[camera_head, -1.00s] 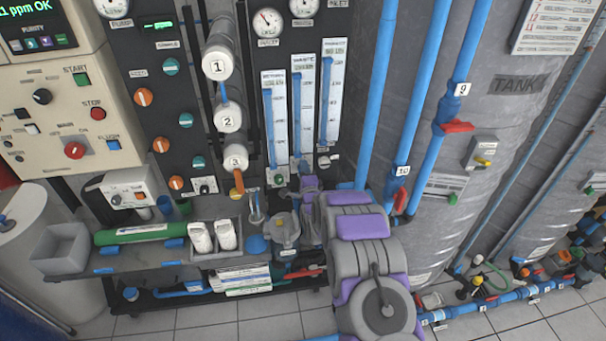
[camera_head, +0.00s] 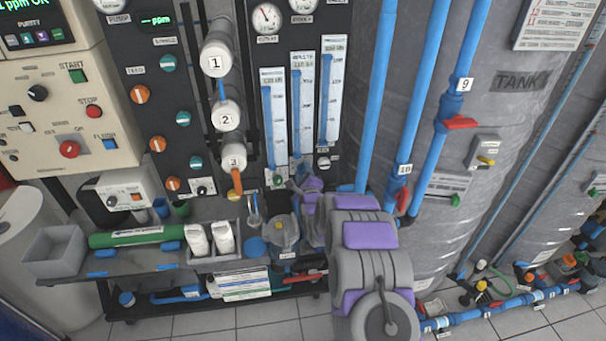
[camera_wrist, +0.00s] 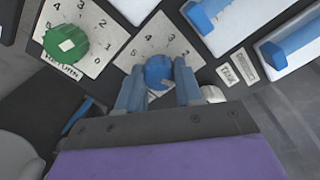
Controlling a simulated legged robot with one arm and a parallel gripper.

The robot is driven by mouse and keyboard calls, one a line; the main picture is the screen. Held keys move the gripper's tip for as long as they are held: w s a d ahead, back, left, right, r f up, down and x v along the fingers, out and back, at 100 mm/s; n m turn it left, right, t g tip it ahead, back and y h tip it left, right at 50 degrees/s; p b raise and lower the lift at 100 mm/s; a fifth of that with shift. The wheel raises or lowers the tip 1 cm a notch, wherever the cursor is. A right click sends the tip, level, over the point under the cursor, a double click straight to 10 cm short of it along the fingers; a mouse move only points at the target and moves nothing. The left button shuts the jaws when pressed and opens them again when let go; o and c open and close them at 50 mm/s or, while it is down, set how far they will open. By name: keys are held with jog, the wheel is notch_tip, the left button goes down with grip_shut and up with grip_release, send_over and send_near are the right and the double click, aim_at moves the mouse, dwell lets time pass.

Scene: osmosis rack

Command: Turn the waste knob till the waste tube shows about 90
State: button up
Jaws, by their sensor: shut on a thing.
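In the wrist view a blue knob (camera_wrist: 158,72) sits on a white dial plate with printed numbers. My gripper (camera_wrist: 158,88) has one finger on each side of it and is shut on it. In the head view my gripper (camera_head: 291,182) is low on the panel below the tubes, mostly hidden by my arm. Three upright tubes with white scales stand above it: left (camera_head: 267,125), middle (camera_head: 297,105) and right (camera_head: 323,100). Each shows a tall blue column. Their labels and scale numbers are too small to read surely, so I cannot tell the waste reading.
A green knob (camera_wrist: 65,43) on its own numbered plate is left of the blue knob. A white round part (camera_wrist: 213,94) is close to the right finger. Tube bases (camera_wrist: 212,15) are above right. Blue pipes (camera_head: 375,95) rise right of the panel.

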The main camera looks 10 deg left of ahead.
jog(key=shift+s+f, duration=0.15)
jog(key=shift+f, duration=0.4)
jog(key=o, duration=1)
jog(key=shift+r, duration=0.1)
jog(key=shift+o, duration=0.2)
jog(key=shift+r, duration=0.15)
jog(key=p+v, duration=0.2)
jog(key=v, duration=1.5)
jog(key=shift+p, duration=0.35)
jog(key=shift+r, duration=0.1)
